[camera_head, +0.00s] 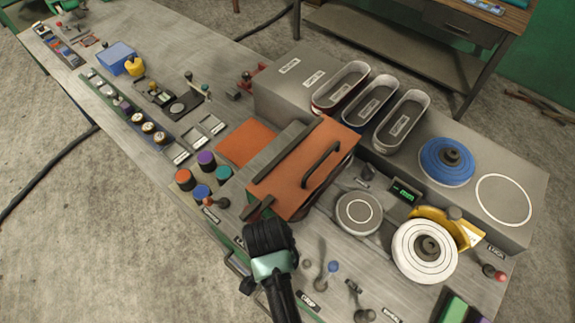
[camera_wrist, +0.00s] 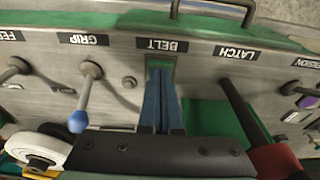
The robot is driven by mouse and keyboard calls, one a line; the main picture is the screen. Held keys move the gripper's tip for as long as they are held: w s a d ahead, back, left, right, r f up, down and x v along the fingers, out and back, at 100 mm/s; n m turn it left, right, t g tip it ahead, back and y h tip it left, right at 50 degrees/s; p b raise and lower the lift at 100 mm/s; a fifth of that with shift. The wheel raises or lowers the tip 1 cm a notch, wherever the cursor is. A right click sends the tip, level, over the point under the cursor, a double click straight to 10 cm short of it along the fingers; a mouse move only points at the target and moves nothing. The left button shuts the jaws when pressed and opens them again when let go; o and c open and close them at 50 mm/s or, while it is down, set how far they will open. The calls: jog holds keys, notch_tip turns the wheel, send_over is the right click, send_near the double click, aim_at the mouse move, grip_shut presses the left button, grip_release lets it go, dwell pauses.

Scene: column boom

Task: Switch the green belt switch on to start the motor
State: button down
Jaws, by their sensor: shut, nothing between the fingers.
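The green belt switch (camera_wrist: 161,63) shows in the wrist view as a small green patch under the BELT label (camera_wrist: 162,45). Most of it is hidden behind my fingertips. My gripper (camera_wrist: 162,78) is shut and empty, its two blue fingers together and pointing at the switch. I cannot tell whether the tips touch it or whether the switch is on or off. In the head view my dark wrist covers the switch, beside the orange cover (camera_head: 285,190) at the bench's front edge.
The grip lever (camera_wrist: 84,95) with a blue knob stands left of my fingers, and the latch lever (camera_wrist: 240,105) with a red knob right. In the head view, a white disc (camera_head: 412,262) and a round plate (camera_head: 345,210) lie right of the orange cover. Coloured knobs (camera_head: 205,159) stand left.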

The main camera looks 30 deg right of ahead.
jog(key=shift+f, duration=0.25)
jog(key=shift+r, duration=0.15)
notch_tip(320, 180, up, 7)
jog(key=p, duration=0.7)
dwell(0.6)
